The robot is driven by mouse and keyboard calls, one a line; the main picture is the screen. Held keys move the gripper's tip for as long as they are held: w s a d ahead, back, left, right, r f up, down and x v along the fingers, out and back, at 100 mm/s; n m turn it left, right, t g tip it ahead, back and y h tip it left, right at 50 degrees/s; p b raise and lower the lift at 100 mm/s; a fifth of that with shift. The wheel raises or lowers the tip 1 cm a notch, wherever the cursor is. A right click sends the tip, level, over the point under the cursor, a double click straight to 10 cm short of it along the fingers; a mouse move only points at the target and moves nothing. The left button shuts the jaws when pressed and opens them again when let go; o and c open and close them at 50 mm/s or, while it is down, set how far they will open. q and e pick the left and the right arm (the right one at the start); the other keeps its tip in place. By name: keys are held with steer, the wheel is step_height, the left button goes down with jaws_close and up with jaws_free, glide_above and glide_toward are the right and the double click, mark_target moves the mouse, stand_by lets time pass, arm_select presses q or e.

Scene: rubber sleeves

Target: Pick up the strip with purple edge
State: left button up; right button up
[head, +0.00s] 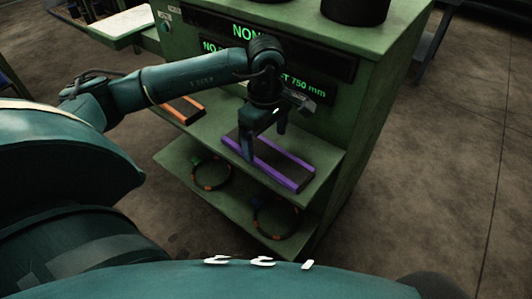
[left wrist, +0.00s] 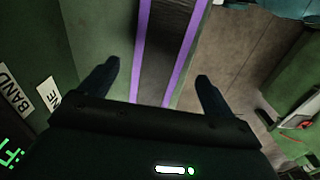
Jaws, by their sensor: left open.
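The strip with purple edge (head: 272,161) is a dark flat strip with purple borders, lying on the upper green shelf (head: 222,145) of the cabinet. My left gripper (head: 264,147) points down over it in the head view, its body hiding part of the strip's far edge. In the left wrist view the strip (left wrist: 166,50) runs between the two spread fingers of my left gripper (left wrist: 158,85), which is open and empty. I cannot tell whether the fingers touch the strip. My right gripper does not show.
An orange-edged strip (head: 182,110) lies on the same shelf to the left, partly behind my left arm. The lower shelf (head: 233,207) holds rings with orange marks (head: 211,188). The cabinet's display panel (head: 222,48) stands close behind my gripper. Open floor (head: 430,170) lies to the right.

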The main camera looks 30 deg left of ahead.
mark_target(266, 158)
arm_select(q)
step_height(266, 158, down, 4)
steer(key=shift+w+f+p, duration=0.1)
steer(key=shift+p, duration=0.25)
steer(key=shift+c, duration=0.3)
steer(key=c, duration=1)
